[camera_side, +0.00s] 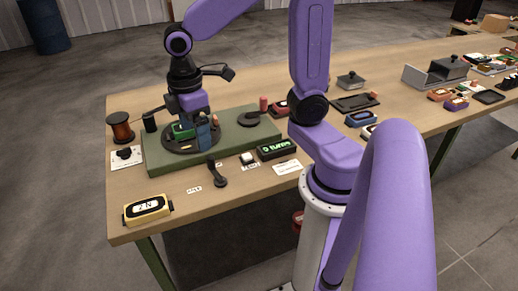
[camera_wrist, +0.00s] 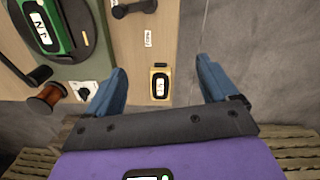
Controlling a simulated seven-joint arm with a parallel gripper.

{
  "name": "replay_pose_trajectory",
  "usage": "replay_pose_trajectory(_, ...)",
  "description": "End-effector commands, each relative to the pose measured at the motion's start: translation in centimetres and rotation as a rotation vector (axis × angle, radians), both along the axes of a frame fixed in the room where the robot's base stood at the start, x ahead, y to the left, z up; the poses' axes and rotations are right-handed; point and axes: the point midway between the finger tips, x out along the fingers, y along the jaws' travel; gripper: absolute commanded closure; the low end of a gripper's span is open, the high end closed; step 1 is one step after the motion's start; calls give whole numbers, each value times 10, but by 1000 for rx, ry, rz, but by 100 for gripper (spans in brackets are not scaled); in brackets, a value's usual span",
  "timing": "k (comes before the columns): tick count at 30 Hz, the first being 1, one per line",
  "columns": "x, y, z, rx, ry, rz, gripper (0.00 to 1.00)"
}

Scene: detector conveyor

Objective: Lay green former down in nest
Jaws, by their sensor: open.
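The green former (camera_side: 183,131) is at the dark round nest (camera_side: 180,148) on a green base plate. In the wrist view the green former (camera_wrist: 63,46) shows large at the upper left, partly cut off, with a black and white centre; it looks flat there. In the wrist view the blue fingers of my gripper (camera_wrist: 160,68) are spread wide with nothing held. Whether a finger touches the former cannot be told.
A yellow-framed unit (camera_side: 147,209) lies at the front left bench corner. A copper wire reel (camera_side: 121,128) stands left of the base plate (camera_side: 240,123). More parts crowd the bench's right side.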

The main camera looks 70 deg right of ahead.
Motion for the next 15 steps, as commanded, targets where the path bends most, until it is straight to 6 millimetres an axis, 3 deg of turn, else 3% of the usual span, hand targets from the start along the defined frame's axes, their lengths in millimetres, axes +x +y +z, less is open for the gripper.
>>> replay_pose_trajectory(3, -42, 9, -2, 16, -6, 39, 13)
replay_pose_trajectory(9, -106, 10, -8, 42, -7, 90, 13)
replay_pose_trajectory(15, -145, 3, -14, 57, -4, 119, 13)
